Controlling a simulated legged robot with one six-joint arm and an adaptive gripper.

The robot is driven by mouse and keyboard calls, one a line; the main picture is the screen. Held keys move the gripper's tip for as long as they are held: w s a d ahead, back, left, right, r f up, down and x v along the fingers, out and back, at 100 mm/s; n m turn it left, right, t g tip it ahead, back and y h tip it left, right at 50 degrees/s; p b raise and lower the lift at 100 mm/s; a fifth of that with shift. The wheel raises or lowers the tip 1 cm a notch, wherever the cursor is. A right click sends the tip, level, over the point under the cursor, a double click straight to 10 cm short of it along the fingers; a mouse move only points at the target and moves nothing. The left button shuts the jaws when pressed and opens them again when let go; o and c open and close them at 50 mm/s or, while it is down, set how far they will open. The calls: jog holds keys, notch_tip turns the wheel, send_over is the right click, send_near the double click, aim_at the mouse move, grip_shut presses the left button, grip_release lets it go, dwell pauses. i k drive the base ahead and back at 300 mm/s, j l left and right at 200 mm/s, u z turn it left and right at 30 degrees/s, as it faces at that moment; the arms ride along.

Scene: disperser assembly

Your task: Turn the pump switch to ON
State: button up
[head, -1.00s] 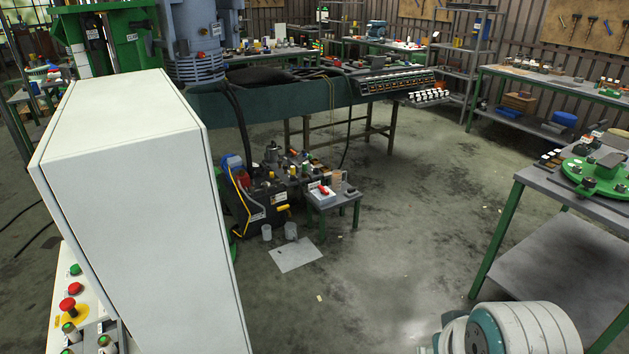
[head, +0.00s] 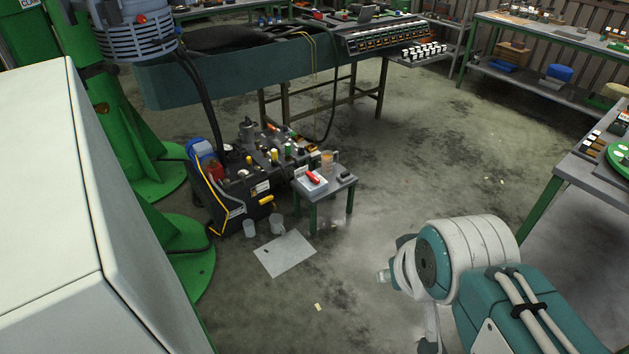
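A red switch handle (head: 314,177) sits on a small pale box, which looks like the pump switch; its ON/OFF marking is too small to read. The box rests on a small grey table with green legs (head: 340,186). The black pump unit (head: 232,205), with a blue motor and several fittings, stands on the floor just left of that table. My gripper (head: 385,275) is low at the right, in front of and to the right of the table, apart from the switch. Its fingers are mostly hidden by my wrist, so its opening does not show.
A large white cabinet (head: 50,200) blocks the left side. A long bench (head: 220,75) stands behind the pump unit. A green-legged workbench (head: 590,170) is at the right. Two cups (head: 276,223) and a paper sheet (head: 285,254) lie before the pump. Floor right of the small table is clear.

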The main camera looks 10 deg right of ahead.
aim_at(313, 178)
jog(key=i+l+u, duration=0.25)
jog(key=i+l, duration=0.15)
jog(key=i, duration=0.3)
jog(key=i+l+u, duration=0.25)
jog(key=i+l, duration=0.35)
jog(key=i+l+u, duration=0.25)
jog(key=i+l, duration=0.45)
jog(key=i+l+u, duration=0.25)
jog(key=i+l, duration=0.35)
jog(key=l, duration=0.2)
jog(key=i, duration=0.15)
